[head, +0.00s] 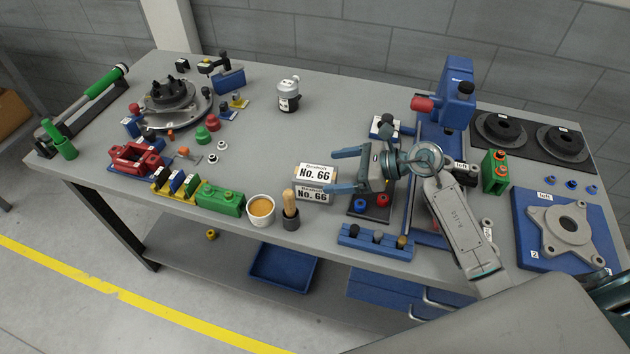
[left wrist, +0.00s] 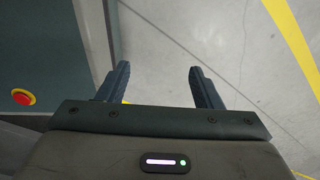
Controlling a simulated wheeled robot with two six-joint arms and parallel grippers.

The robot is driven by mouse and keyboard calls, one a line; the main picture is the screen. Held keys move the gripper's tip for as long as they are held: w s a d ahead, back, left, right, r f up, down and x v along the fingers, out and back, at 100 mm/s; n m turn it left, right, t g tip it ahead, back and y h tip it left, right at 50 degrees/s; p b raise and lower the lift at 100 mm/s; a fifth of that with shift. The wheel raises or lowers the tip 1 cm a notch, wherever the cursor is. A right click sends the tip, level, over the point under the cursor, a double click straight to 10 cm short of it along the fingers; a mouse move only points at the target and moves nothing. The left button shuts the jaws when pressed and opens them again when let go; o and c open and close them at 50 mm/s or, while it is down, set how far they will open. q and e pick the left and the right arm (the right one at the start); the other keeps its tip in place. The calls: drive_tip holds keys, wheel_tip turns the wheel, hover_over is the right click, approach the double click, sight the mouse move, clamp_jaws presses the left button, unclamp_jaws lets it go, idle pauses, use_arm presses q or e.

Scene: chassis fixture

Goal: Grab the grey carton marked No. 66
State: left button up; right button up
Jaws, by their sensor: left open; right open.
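The grey carton marked No. 66 (head: 313,192) sits near the front middle of the bench in the head view, with white labels on its top and front. My right gripper (head: 337,171) reaches in from the right, with its two fingers pointing left at the carton. The fingers are open, one toward the back of the carton and one near its right end. I cannot tell whether a finger touches it. My left gripper shows only in the left wrist view (left wrist: 157,85), open and empty above the floor.
A cup of orange-brown content (head: 261,210) and a dark pot with a wooden-handled tool (head: 290,212) stand just left of the carton. A blue rack (head: 375,242) lies to the front right. The bench (head: 265,150) is clear behind the carton.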

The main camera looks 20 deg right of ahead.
sight(319, 174)
drive_tip(key=shift+w+a+f, duration=0.2)
drive_tip(key=shift+a, duration=0.1)
drive_tip(key=shift+w+a+f, duration=0.1)
drive_tip(key=shift+w, duration=0.05)
drive_tip(key=shift+w+a+f, duration=0.2)
drive_tip(key=shift+a+f, duration=0.05)
drive_tip(key=shift+a, duration=0.2)
drive_tip(key=x, duration=0.3)
drive_tip(key=shift+a+f, duration=0.1)
drive_tip(key=shift+a, duration=0.1)
drive_tip(key=shift+w+a+f, duration=0.15)
drive_tip(key=shift+w+a, duration=0.05)
drive_tip(key=shift+a, duration=0.1)
use_arm(q)
drive_tip(key=shift+w+d+r, duration=0.15)
drive_tip(key=shift+w+d, duration=0.15)
drive_tip(key=shift+w, duration=0.5)
use_arm(e)
drive_tip(key=shift+d, duration=0.1)
use_arm(q)
drive_tip(key=shift+a, duration=0.1)
use_arm(e)
drive_tip(key=c, duration=1.3)
